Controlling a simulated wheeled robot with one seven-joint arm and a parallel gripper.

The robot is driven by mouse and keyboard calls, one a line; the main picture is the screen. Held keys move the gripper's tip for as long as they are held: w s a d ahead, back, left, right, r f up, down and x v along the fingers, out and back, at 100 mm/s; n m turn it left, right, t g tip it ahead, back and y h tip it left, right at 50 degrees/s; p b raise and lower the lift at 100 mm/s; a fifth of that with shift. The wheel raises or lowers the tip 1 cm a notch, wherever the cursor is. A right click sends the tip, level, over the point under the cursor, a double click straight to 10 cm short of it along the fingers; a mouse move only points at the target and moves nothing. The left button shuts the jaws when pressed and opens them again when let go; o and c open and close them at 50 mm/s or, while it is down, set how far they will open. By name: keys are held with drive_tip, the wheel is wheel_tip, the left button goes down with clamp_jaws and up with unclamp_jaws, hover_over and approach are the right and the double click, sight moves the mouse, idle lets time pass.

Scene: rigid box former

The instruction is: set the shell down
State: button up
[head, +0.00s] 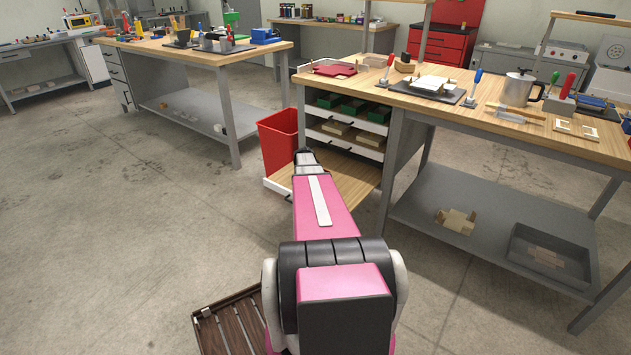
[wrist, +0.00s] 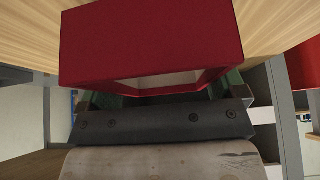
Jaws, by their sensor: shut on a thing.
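The shell (wrist: 150,45) is a red box shape that fills the upper middle of the wrist view. A pale inside face shows through an opening at its lower edge. My gripper (wrist: 165,92) is shut on it, with green finger parts showing at both sides of the shell. Wood (wrist: 265,25) shows behind the shell; I cannot tell whether the shell touches it. In the head view my pink arm reaches forward, and my gripper and the held shell are hidden from sight.
A low wooden board (head: 350,187) sticks out beneath the shelves of the right workbench (head: 575,140). A red bin (head: 278,138) stands to its left. A flat red item (head: 335,70) lies on the bench's left end. Tools and a metal mug (head: 519,90) stand farther right. Open floor lies left.

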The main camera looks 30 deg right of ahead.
drive_tip(key=shift+f, duration=1.15)
drive_tip(key=shift+f, duration=0.15)
drive_tip(key=o, duration=0.6)
drive_tip(key=shift+o, duration=0.2)
drive_tip(key=v, duration=1.2)
drive_tip(key=s+a+n+y, duration=0.2)
drive_tip(key=s+a+n, duration=0.2)
drive_tip(key=s+a, duration=0.3)
drive_tip(key=s+a+r+n+g+y, duration=0.1)
drive_tip(key=s+a+n, duration=0.4)
drive_tip(key=a, duration=1.3)
drive_tip(key=s+a+n+g+y, duration=0.1)
drive_tip(key=s+a+n, duration=0.3)
drive_tip(key=s+a, duration=0.6)
drive_tip(key=a+y, duration=0.1)
drive_tip(key=a, duration=0.2)
drive_tip(key=shift+s+a+r+n+y, duration=0.2)
drive_tip(key=shift+n+y, duration=0.1)
